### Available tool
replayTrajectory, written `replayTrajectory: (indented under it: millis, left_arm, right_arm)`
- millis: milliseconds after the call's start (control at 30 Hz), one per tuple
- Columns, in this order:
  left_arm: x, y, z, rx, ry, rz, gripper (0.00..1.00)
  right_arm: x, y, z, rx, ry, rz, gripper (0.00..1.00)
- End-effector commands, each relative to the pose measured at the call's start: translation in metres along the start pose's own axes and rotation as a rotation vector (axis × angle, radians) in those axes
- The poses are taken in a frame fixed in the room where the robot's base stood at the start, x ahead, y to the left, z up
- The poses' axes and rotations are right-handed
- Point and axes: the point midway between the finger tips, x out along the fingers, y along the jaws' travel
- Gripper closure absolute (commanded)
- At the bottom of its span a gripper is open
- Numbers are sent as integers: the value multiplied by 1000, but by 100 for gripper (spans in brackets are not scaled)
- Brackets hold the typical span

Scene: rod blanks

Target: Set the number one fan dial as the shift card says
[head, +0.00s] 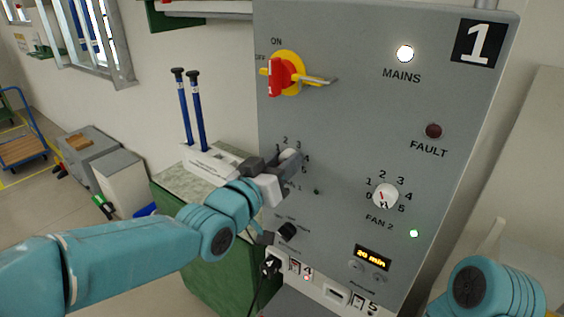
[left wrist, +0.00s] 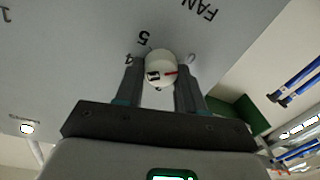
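The number one fan dial (left wrist: 161,66) is a round white knob with a red mark, on the grey panel (head: 345,130) bearing a large 1. My left gripper (head: 288,160) covers most of it in the head view. In the left wrist view its two fingers (left wrist: 160,82) lie against opposite sides of the knob. The red mark points right in that view, near a partly hidden digit; I cannot tell the exact setting. Digits 4 and 5 show on the other side. I see no readable shift card. My right gripper is out of view.
The fan 2 dial (head: 386,196) is to the right, with a lit green lamp (head: 413,233) below it. A red and yellow main switch (head: 282,75) with a protruding handle is above. A small black knob (head: 288,231) and a timer display (head: 372,257) are below.

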Motion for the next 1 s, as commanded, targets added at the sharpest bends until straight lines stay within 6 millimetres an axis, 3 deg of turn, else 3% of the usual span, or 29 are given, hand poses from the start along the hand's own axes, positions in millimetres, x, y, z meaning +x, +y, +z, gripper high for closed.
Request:
replayTrajectory:
  millis: [367,1000]
  left_arm:
    - [0,0,3,55,5,2,92]
    - [0,0,6,589,38,8,92]
  right_arm:
    - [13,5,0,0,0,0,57]
    - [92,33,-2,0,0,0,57]
